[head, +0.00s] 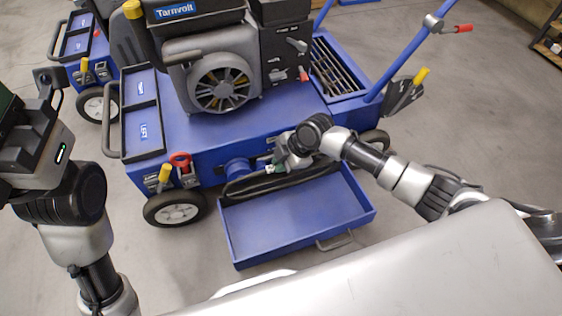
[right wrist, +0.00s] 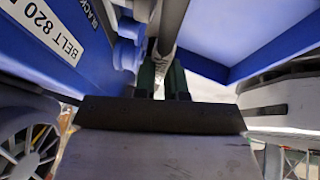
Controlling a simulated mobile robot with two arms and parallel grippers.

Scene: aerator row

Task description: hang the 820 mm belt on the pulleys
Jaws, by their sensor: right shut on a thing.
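The black belt (head: 265,186) runs as a long dark loop along the back of the open blue drawer, under the machine's front edge. My right gripper (head: 277,164) is at the machine's front face, shut on the belt. In the right wrist view its green fingertips (right wrist: 163,80) close on a grey-looking band of the belt (right wrist: 170,28). A blue round part (head: 237,168), possibly a pulley, sticks out just left of it. Other pulleys are hidden or too small to tell. My left gripper (head: 38,118) is at the left edge, its jaws unclear.
The blue drawer (head: 345,208) stands pulled out, with a grey handle. A label reading "BELT 820" (right wrist: 48,22) is on the blue panel near my right gripper. A red and a yellow handle (head: 180,160) stick up at the machine's left front. A second cart (head: 88,45) stands behind left.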

